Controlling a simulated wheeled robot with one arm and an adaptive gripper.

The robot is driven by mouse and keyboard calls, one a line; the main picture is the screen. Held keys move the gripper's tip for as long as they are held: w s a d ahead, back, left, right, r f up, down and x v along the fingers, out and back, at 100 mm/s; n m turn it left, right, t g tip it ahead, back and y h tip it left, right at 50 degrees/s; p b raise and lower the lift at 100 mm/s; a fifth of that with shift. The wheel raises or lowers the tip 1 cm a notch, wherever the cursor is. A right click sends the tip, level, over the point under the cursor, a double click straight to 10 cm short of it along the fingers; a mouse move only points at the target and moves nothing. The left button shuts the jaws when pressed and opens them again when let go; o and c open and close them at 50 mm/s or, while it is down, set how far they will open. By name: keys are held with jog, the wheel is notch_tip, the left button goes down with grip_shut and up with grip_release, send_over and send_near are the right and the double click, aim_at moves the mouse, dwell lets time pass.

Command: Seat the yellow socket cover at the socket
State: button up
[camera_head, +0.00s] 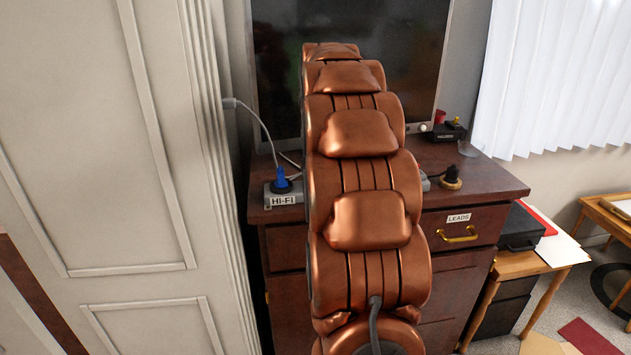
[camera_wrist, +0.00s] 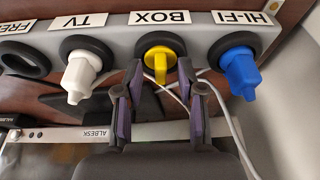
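The yellow socket cover (camera_wrist: 160,62) is at the socket labelled BOX, inside its dark round rim (camera_wrist: 146,45), with its tab pointing toward me in the wrist view. I cannot tell how deep it sits. My gripper (camera_wrist: 161,72) is open, with one fingertip on each side of the yellow tab and a visible gap to it. The power strip (camera_wrist: 115,32) carries the labels FREE, TV, BOX and HI-FI. In the head view my arm hides the gripper, the cover and the strip's middle.
A blue plug (camera_wrist: 239,70) is in the HI-FI socket and a white plug (camera_wrist: 79,76) in the TV socket, close on either side. The FREE socket (camera_wrist: 25,62) looks empty. Pale cables run beside my right finger.

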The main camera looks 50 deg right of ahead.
jog(key=v, duration=1.2)
dwell(0.3)
jog(key=s+a+f+n+g+y+p, duration=0.1)
jog(key=s+a+f, duration=0.1)
jog(key=a, duration=0.6)
jog(key=s+a+f+n+p, duration=0.1)
jog(key=s+a+f+n, duration=0.15)
jog(key=a, duration=0.45)
jog(key=s+a+f+g+y+p, duration=0.1)
jog(key=s+a+f, duration=0.2)
jog(key=a, duration=0.5)
jog(key=s+a+f+n+g, duration=0.1)
jog(key=s+a+f, duration=0.2)
jog(key=s, duration=0.3)
jog(key=s+a+f+n+p, duration=0.1)
jog(key=s+a+f, duration=0.2)
jog(key=s+a, duration=0.2)
jog(key=s+a+f+n+g, duration=0.1)
jog(key=s+a+f, duration=0.2)
jog(key=s, duration=0.5)
jog(key=shift+a+f+n+g, duration=0.3)
jog(key=shift+a+f+n, duration=0.1)
jog(key=shift+f, duration=0.25)
jog(key=shift+s+d, duration=0.1)
